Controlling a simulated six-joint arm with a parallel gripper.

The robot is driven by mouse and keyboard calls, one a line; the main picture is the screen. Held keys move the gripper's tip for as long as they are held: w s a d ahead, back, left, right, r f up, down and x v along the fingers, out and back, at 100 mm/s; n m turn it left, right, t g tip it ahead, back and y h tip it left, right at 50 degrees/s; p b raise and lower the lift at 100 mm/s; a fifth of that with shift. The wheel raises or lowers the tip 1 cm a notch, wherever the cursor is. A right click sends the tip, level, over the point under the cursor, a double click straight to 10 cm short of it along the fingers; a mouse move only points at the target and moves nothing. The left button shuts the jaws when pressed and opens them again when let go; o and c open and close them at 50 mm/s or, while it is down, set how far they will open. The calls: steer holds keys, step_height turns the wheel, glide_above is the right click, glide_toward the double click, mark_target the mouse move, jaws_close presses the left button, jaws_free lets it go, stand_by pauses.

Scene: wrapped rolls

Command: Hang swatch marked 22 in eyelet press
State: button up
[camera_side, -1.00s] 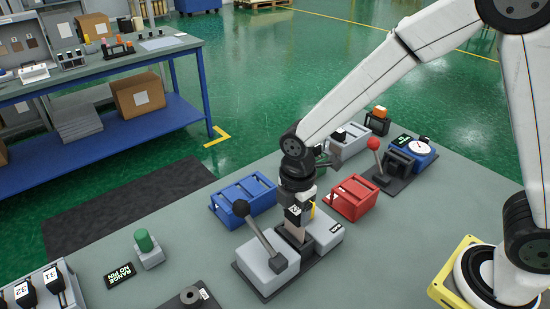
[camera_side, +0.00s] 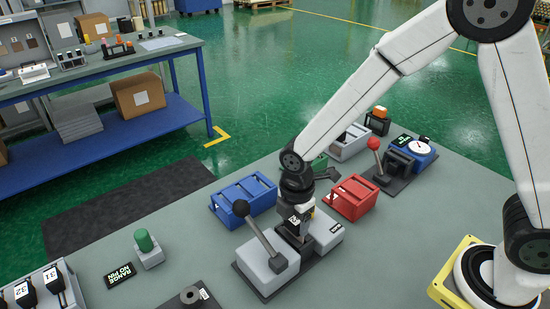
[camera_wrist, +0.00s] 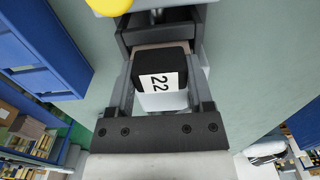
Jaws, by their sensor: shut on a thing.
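The swatch marked 22 (camera_wrist: 160,82) has a black top block with a white label in the wrist view. My gripper (camera_wrist: 163,68) is shut on it, with one finger on each side. In the side view my gripper (camera_side: 298,212) points down over the lever machine with grey blocks, which seems to be the eyelet press (camera_side: 266,262). The swatch's lower part is down between the grey blocks; whether it rests on anything there is hidden.
A blue bin (camera_side: 240,200) stands close behind left, a red bin (camera_side: 352,197) close behind right. A green button (camera_side: 144,240) and a dark sign (camera_side: 121,274) are to the left. A rack with tags 31 and 32 (camera_side: 42,290) is front left. A red-knobbed lever device (camera_side: 378,160) stands at right.

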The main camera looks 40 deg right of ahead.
steer(key=shift+f, duration=0.65)
steer(key=o, duration=1.2)
steer(key=shift+o, duration=0.2)
steer(key=shift+r, duration=3.9)
steer(key=shift+d, duration=0.1)
